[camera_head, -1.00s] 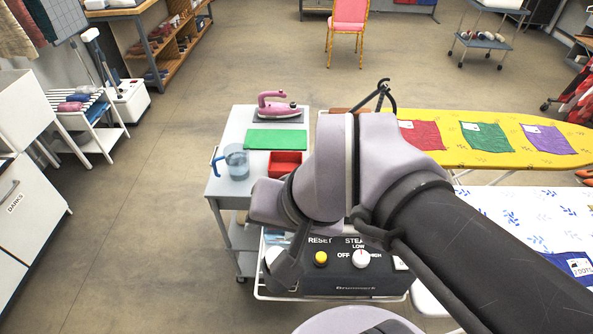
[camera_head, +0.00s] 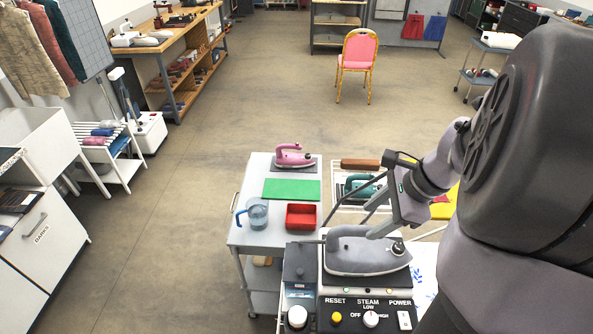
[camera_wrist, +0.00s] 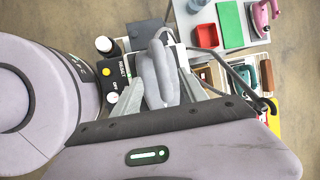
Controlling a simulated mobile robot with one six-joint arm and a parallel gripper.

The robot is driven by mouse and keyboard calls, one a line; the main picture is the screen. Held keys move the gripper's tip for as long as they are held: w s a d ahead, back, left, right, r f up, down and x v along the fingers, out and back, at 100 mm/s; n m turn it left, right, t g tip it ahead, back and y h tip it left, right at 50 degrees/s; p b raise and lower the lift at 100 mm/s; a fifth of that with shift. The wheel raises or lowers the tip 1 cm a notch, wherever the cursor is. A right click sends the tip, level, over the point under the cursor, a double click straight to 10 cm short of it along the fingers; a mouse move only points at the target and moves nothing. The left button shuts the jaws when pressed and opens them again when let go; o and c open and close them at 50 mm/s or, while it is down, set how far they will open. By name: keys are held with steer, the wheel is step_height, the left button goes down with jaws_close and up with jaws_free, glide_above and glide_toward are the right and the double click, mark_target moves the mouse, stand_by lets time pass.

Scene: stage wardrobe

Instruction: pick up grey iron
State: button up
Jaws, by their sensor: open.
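The grey iron (camera_head: 362,258) rests on top of a steam station with RESET, STEAM and POWER controls in the head view. In the wrist view the grey iron (camera_wrist: 158,72) lies lengthwise between my two fingers. My gripper (camera_head: 386,222) hangs just above the iron's right part, pointing down. In the wrist view my gripper (camera_wrist: 163,97) is open, with a finger on either side of the iron's outline. I cannot tell whether the fingers touch it.
A grey trolley (camera_head: 244,236) to the left holds a pink iron (camera_head: 294,157), green mat (camera_head: 291,189), red tray (camera_head: 301,216) and blue-handled jug (camera_head: 257,214). A teal iron (camera_head: 362,187) stands behind my gripper. A dark cable loops close to my gripper. Open floor lies left.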

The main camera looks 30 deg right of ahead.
mark_target(349, 245)
steer(key=b+x, duration=0.1)
steer(key=x, duration=0.6)
steer(key=b+x, duration=0.1)
steer(key=x, duration=0.3)
steer(key=shift+d+f+b, duration=0.1)
steer(key=shift+d+b, duration=0.25)
steer(key=shift+c, duration=0.5)
jaws_close()
